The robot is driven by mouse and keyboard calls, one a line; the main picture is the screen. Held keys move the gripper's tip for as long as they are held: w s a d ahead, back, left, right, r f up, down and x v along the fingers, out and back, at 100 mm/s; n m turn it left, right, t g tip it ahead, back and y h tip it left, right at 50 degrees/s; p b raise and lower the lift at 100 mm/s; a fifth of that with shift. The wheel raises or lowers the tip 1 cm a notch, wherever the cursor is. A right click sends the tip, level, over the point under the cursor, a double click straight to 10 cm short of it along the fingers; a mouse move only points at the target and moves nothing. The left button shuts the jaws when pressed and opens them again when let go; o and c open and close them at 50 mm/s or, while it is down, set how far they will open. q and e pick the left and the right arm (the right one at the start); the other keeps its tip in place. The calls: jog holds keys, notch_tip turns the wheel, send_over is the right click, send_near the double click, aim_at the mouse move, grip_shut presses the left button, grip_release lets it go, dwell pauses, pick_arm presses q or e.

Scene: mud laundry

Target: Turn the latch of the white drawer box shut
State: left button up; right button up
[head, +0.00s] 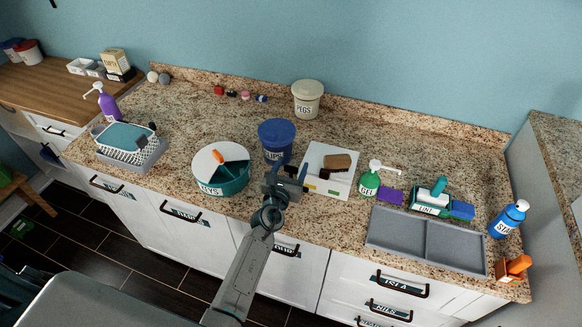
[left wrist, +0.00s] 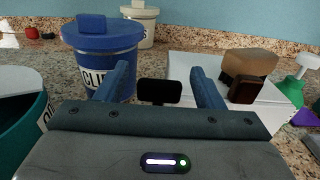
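The white drawer box (head: 341,183) stands on the counter just right of my left gripper, with a brown block on its top. It also shows in the left wrist view (left wrist: 198,66), beyond the right finger. My left gripper (head: 284,180) is over the front part of the counter, at the box's left side. Its two blue-grey fingers (left wrist: 165,88) are apart. A small dark flat piece (left wrist: 160,92) shows between them, perhaps the latch; I cannot tell whether they touch it. The latch's angle is not clear. My right gripper is not in view.
A blue lidded tub (head: 277,140) stands just behind my left gripper, and a teal round tub (head: 222,178) stands to its left. A green pump bottle (head: 369,184) stands right of the box. A grey tray (head: 427,243) lies at the front right.

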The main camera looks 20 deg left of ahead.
pick_arm(q)
jog(key=s+b, duration=0.1)
jog(key=s, duration=0.9)
jog(key=shift+s, duration=0.4)
jog(key=shift+a, duration=0.1)
